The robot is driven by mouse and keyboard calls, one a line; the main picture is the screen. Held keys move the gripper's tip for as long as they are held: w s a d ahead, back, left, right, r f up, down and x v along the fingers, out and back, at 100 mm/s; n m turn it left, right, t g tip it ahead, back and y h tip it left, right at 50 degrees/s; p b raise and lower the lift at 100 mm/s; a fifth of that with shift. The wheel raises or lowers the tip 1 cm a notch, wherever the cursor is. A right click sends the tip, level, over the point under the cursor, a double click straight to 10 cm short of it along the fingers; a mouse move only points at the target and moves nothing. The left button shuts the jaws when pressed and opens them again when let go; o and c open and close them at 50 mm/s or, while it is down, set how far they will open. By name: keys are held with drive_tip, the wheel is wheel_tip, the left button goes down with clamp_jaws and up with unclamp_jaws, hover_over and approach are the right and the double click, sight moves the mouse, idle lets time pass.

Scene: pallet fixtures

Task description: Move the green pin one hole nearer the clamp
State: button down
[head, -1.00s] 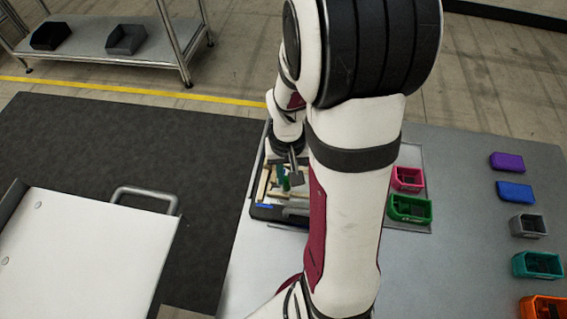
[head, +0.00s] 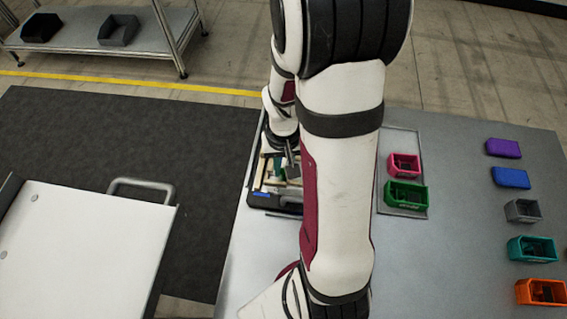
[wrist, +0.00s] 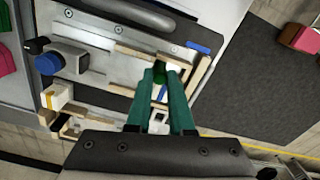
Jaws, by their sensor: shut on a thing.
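In the wrist view my gripper (wrist: 160,80) has two teal fingers pointing into a fixture. They are shut on the green pin (wrist: 159,72), a darker green piece between the fingertips. Its lower end and any hole under it are hidden, so I cannot tell whether it is seated. The fixture plate (wrist: 100,60) carries pale wooden strips. In the head view my gripper (head: 279,166) is over the fixture, partly hidden by my arm.
A blue mark (wrist: 198,47) lies at the fixture's edge. Right of my arm in the head view are a pink bin (head: 404,164) and a green bin (head: 406,195), with several more bins farther right. A dark mat (head: 120,145) lies left of the table.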

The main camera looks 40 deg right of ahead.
drive_tip(key=c, duration=0.7)
unclamp_jaws()
drive_tip(key=shift+r, duration=0.1)
wheel_tip(320, 180, up, 16)
drive_tip(key=shift+n+y, duration=0.3)
drive_tip(key=shift+y, duration=0.6)
drive_tip(key=s+a, duration=0.4)
drive_tip(key=a, duration=0.1)
drive_tip(key=s+a, duration=0.4)
drive_tip(key=a, duration=0.1)
drive_tip(key=s+a+f, duration=0.1)
drive_tip(key=s+a, duration=0.3)
drive_tip(key=a, duration=0.1)
drive_tip(key=shift+s+f, duration=0.1)
drive_tip(key=shift+s, duration=0.2)
